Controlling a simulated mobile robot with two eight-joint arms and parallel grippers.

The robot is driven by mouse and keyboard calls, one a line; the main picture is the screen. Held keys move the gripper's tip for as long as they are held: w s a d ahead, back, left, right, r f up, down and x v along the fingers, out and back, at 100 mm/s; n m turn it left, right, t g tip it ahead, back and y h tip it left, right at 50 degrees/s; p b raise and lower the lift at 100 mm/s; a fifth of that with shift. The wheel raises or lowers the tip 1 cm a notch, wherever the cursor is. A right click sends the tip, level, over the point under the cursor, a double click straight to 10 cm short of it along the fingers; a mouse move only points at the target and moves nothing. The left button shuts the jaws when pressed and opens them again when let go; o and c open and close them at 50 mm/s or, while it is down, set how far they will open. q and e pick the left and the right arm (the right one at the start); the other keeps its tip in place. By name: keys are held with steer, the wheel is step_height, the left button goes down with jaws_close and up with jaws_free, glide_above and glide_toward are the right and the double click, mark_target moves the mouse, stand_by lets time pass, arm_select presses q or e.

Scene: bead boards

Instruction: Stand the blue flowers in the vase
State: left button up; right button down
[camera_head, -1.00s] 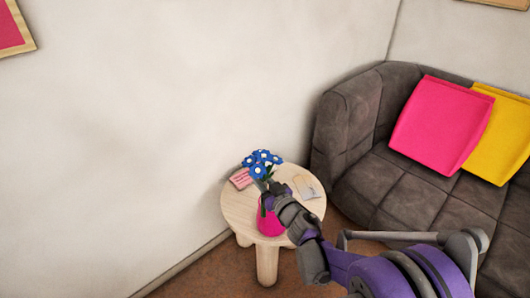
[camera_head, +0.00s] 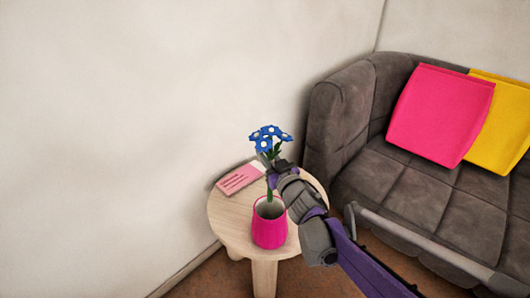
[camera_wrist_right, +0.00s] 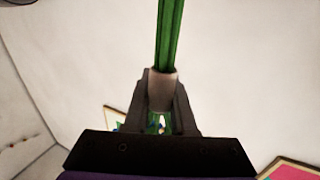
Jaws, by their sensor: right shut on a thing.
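The blue flowers (camera_head: 268,137) have green stems and blue heads with pale centres. My right gripper (camera_head: 273,172) is shut on their stems, with the heads up and the stems pointing down. In the right wrist view the green stems (camera_wrist_right: 171,35) run from between the jaws (camera_wrist_right: 162,90). The pink vase (camera_head: 270,231) stands upright on the round wooden table, its mouth open and grey inside. The lower stem overlaps the vase mouth in the head view; I cannot tell how far inside it is. My left gripper is not in view.
The round table (camera_head: 228,222) carries a pink card (camera_head: 240,180) behind the vase at left. A grey sofa (camera_head: 345,130) with a pink cushion (camera_head: 440,112) and a yellow cushion (camera_head: 497,125) stands at right. The wall (camera_head: 130,130) is close behind the table.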

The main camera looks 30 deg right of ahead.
step_height(320, 180, down, 14)
steer(key=b, duration=0.7)
stand_by(0.6)
